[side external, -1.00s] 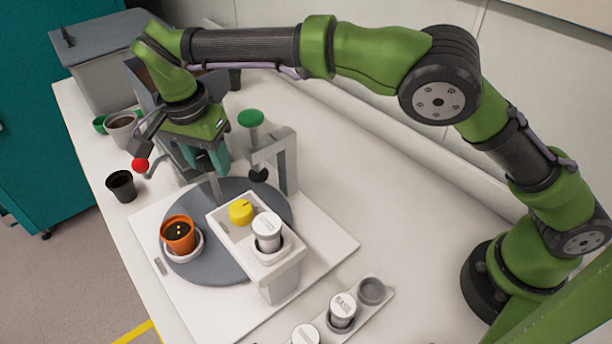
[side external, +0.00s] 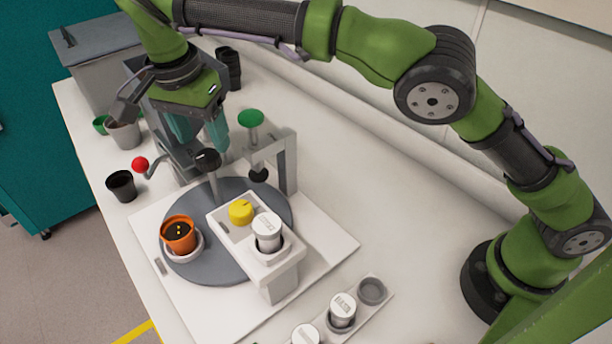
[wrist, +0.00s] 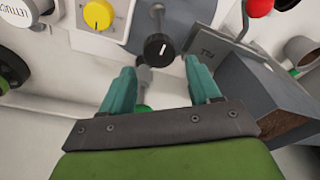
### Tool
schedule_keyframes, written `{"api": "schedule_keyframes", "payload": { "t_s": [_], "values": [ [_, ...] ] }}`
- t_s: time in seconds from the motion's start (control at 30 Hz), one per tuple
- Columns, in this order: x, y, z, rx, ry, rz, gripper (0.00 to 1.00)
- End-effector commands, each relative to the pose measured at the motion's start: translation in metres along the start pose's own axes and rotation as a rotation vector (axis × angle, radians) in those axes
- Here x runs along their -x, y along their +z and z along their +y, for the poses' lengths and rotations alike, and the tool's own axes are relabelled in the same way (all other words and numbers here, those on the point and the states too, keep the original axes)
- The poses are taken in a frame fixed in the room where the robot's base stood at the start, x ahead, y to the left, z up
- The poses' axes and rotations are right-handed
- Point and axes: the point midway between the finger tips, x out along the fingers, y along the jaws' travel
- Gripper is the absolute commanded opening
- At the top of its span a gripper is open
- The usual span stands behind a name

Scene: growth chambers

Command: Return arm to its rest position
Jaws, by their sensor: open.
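My gripper (side external: 203,146) hangs above the back of the work board, its teal fingers apart and nothing between them. In the wrist view my gripper (wrist: 160,68) also shows spread and empty, with a black knob (wrist: 158,48) beyond the fingertips. In the side view the black knob (side external: 207,160) stands on a post just below the fingers; whether they clear it is hard to tell. An orange pot (side external: 178,236) of dark soil with small yellow specks sits upright in a white saucer (side external: 187,257) on the grey disc (side external: 185,272).
A white box with a yellow knob (side external: 240,212) holds a white-lidded container (side external: 267,228). A green-topped post (side external: 250,120) and grey bracket (side external: 287,165) stand right of my gripper. A red ball lever (side external: 140,165) and black pot (side external: 121,186) are left.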

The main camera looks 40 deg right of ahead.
Motion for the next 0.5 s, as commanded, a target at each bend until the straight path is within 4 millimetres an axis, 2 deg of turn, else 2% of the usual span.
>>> {"api": "schedule_keyframes", "payload": {
  "t_s": [0.2, 0.5],
  "values": [
    [0.015, -0.003, 0.0, -0.002, -0.001, 0.002, 0.62],
    [0.016, -0.004, 0.0, -0.001, 0.0, 0.0, 0.62]
  ]
}}
